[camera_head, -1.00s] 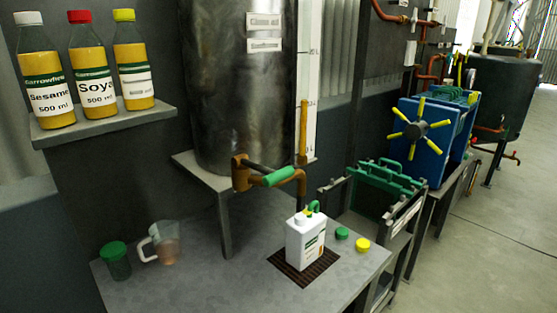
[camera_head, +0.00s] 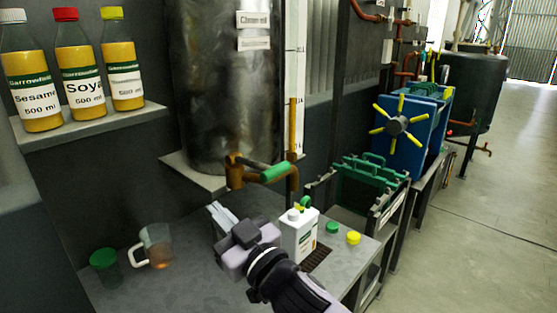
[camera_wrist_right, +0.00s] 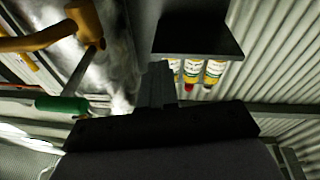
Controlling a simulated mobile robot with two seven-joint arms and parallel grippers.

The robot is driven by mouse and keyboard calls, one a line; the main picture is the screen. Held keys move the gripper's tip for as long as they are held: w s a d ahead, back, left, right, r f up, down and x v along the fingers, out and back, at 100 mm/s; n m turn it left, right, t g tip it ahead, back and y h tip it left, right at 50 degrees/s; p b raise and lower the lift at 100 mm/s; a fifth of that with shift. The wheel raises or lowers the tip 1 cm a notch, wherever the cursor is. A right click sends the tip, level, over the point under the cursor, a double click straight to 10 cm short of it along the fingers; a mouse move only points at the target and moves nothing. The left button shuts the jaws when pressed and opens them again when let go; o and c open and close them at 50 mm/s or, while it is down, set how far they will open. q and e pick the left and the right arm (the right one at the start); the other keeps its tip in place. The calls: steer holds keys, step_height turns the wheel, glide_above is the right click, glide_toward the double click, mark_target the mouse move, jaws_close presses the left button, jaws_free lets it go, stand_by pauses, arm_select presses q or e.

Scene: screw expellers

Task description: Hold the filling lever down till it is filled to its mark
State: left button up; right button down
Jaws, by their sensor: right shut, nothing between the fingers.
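The filling lever has a green grip (camera_head: 274,172) and sits on the copper tap pipe (camera_head: 236,175) at the foot of the metal tank (camera_head: 225,95). The green grip also shows at the left of the right wrist view (camera_wrist_right: 62,104). A white canister (camera_head: 299,236) with a label stands upright below the spout, on a dark grate (camera_head: 317,258). Its fill level cannot be seen. My right gripper (camera_head: 222,214) is shut and empty, left of the canister and below the lever, apart from the lever. My left gripper is out of view.
A green cap (camera_head: 332,227) and a yellow cap (camera_head: 353,238) lie right of the canister. Several oil bottles (camera_head: 80,68) stand on a shelf (camera_head: 88,128). A blue press (camera_head: 412,135) stands further right.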

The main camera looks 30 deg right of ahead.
steer(key=s+a+r+n+g+y, duration=0.2)
steer(key=a+r+n+g+y, duration=0.5)
steer(key=n+y, duration=0.3)
steer(key=s+a+r+n+g+y, duration=0.2)
steer(key=a+r+n+g+y, duration=0.55)
steer(key=n, duration=0.45)
steer(key=w+d+n+g+h, duration=0.2)
steer(key=w+d+g+h, duration=0.15)
steer(key=d+h, duration=0.9)
steer(key=d+r+m+h, duration=0.3)
steer(key=d+h, duration=0.1)
steer(key=d, duration=0.4)
steer(key=d+r+m+t+h, duration=0.1)
steer(key=d+r+m+h, duration=0.2)
steer(key=d, duration=0.5)
steer(key=shift+s+r+m+h, duration=0.25)
steer(key=shift+r+m+h, duration=0.2)
steer(key=shift+h, duration=0.45)
